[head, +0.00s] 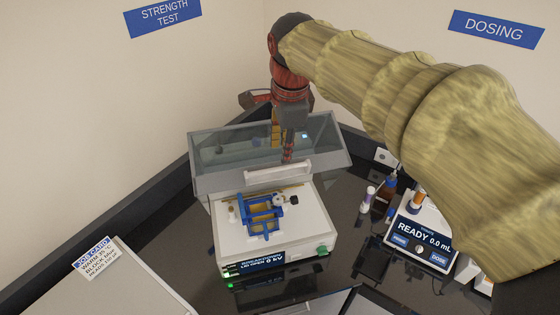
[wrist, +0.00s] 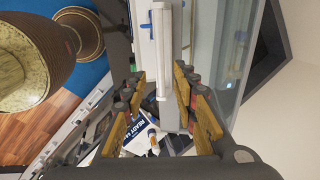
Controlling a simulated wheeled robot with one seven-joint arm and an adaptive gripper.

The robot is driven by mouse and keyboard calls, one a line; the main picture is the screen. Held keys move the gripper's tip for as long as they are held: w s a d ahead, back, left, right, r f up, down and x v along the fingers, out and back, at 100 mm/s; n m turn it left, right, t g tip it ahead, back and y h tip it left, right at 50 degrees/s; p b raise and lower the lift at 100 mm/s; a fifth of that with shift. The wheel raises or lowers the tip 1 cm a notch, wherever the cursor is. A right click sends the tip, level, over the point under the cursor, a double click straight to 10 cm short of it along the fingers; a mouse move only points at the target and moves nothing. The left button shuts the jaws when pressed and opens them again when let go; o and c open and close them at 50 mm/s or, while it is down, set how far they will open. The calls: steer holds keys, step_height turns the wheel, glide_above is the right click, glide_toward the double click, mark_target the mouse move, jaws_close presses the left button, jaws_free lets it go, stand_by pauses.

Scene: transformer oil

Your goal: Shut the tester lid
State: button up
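The tester (head: 305,232) is a white box with a blue test cell (head: 262,213) in its open top. Its display reads lid open, 0 kV. The clear lid (head: 225,150) stands raised at the back, with a white bar handle (head: 277,173) along its lower front edge. My gripper (head: 284,150) is above the handle, pointing down at the lid. In the wrist view, my gripper (wrist: 160,80) is open, with yellow-padded fingers apart on either side of the white handle (wrist: 162,45). Contact with the handle cannot be told. The lid glass (wrist: 218,45) is at the right.
A dosing unit (head: 422,238) reading READY 0.0 mL stands at the right. A job card (head: 95,256) is at the left. A dark wall edge (head: 100,237) runs behind.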

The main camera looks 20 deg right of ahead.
mark_target(281, 170)
steer(key=p+x, duration=0.1)
steer(key=x, duration=0.6)
steer(key=shift+w+f, duration=0.1)
steer(key=shift+f, duration=0.1)
steer(key=shift+c, duration=0.4)
jaws_close()
stand_by(0.4)
